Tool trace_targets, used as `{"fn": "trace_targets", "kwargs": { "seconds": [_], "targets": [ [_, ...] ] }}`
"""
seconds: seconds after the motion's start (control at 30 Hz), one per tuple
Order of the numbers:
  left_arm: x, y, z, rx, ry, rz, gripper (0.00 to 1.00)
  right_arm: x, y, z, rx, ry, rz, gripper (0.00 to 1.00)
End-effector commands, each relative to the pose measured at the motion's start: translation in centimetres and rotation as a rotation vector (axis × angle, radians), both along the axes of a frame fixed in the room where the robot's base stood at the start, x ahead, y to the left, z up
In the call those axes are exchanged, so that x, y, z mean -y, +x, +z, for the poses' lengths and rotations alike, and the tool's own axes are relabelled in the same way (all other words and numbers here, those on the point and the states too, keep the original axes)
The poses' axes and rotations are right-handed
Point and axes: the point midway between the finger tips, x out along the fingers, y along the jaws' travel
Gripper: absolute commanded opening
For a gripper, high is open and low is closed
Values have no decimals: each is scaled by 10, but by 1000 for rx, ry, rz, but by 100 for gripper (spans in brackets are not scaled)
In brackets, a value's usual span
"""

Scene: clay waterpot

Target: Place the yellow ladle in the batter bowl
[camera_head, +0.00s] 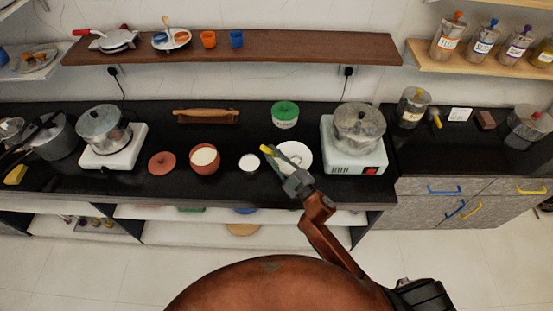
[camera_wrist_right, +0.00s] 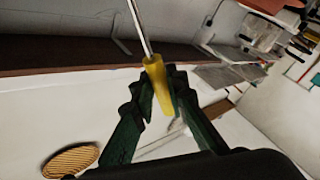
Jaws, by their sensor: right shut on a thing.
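My right gripper (camera_head: 278,163) is over the counter, in front of a white round plate or bowl (camera_head: 303,152). In the right wrist view its fingers (camera_wrist_right: 160,98) are shut on the yellow handle of the ladle (camera_wrist_right: 155,72). A thin metal shaft runs up from the handle out of the picture, so the scoop is hidden there. In the head view the yellow of the ladle (camera_head: 266,149) shows at the gripper's tip. A reddish clay pot with white contents (camera_head: 204,157) and a small vessel with white contents (camera_head: 249,163) stand to the left; I cannot tell which is the batter bowl.
A clay lid (camera_head: 161,163) lies left of the clay pot. A green-lidded container (camera_head: 285,114) stands behind the plate. A stove with a steel pot (camera_head: 358,125) is close on the right. A rolling pin (camera_head: 206,113) lies at the back. The counter's front strip is clear.

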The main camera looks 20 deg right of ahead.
Motion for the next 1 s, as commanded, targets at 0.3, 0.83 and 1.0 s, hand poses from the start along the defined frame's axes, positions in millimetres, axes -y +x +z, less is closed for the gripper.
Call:
{"fn": "trace_targets", "kwargs": {
  "seconds": [0.3, 0.83, 1.0],
  "targets": [
    [-1, -6, -13, -9, 1, 0, 40, 18, 27, -43, -4, 3, -1, 0],
    [-2, -18, -22, -27, 2, 3, 40, 22, 32, -81, -3, 2, -1, 0],
    [-1, -12, -23, -19, 1, 1, 40, 22, 32, -83, -4, 2, -1, 0]
  ]
}}
